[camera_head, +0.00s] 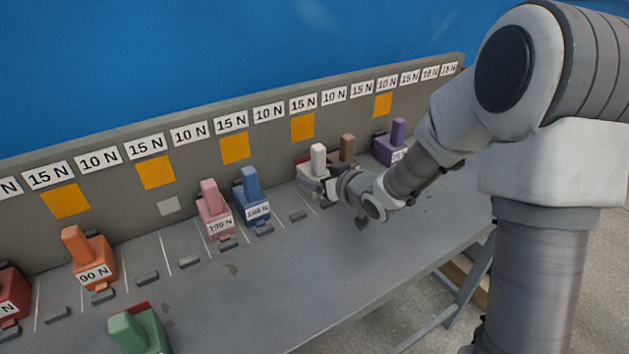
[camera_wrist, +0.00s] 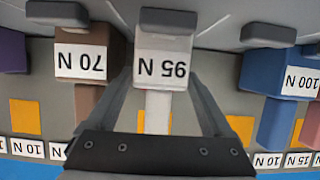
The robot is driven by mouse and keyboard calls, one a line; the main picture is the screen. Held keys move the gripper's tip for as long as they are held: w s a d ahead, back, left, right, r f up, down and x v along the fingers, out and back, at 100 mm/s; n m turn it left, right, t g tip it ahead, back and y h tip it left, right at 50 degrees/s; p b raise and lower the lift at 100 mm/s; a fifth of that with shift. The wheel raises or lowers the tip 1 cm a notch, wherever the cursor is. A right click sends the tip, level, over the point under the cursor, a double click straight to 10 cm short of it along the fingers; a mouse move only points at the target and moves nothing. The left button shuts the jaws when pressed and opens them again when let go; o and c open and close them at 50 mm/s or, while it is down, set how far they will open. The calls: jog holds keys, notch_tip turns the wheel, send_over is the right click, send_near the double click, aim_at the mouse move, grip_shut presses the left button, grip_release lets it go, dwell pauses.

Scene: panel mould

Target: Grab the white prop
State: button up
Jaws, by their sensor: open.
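The white prop (camera_head: 318,156) stands upright at the back of the grey bench, with its post showing and its base partly hidden by my gripper (camera_head: 328,187). In the wrist view, which is upside down, the white prop (camera_wrist: 158,108) carries a 95 N label and sits in the middle of the picture. My gripper (camera_wrist: 161,80) is open there, with one finger on each side of the white prop. Gaps seem to show between the fingers and its post, and I cannot tell whether either finger touches it.
A brown 70 N prop (camera_wrist: 88,95) stands close on one side of the white prop, and a blue 100 N prop (camera_wrist: 285,85) is farther off on the other. A purple prop (camera_head: 397,135) and a pink prop (camera_head: 210,200) stand along the row. The labelled back panel (camera_head: 268,145) rises behind.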

jog(key=shift+x, duration=1)
jog(key=shift+r, duration=0.1)
grip_shut()
